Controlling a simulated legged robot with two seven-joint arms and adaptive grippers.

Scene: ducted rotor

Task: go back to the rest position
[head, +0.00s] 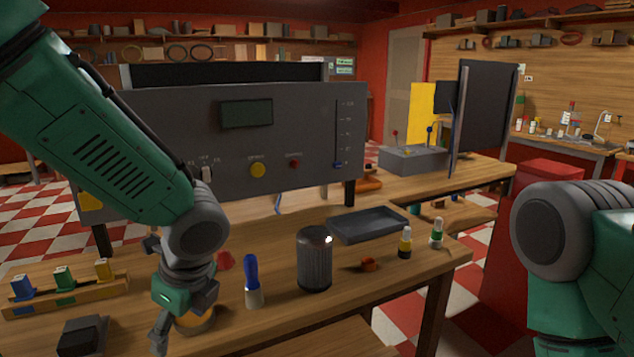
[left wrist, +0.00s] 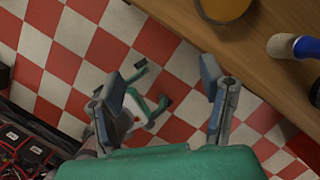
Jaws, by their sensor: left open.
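My left gripper (head: 178,316) hangs fingers-down at the near edge of the wooden bench (head: 395,284). In the left wrist view the left gripper (left wrist: 163,88) has its two fingers spread apart with nothing between them. Below them is the checkered floor, with the bench edge beyond. An orange-yellow round thing (head: 196,322) lies behind the gripper in the head view, partly hidden by it. My right arm shows only as a grey and green link at the right edge. Its gripper is out of view.
Close to the left gripper stand a blue-handled tool (head: 252,280), a dark ribbed cylinder (head: 314,259), a dark block (head: 83,336) and a wooden rack (head: 66,293). A grey control panel (head: 310,125) stands behind. A grey tray (head: 367,224) and small bottles (head: 405,243) are farther right.

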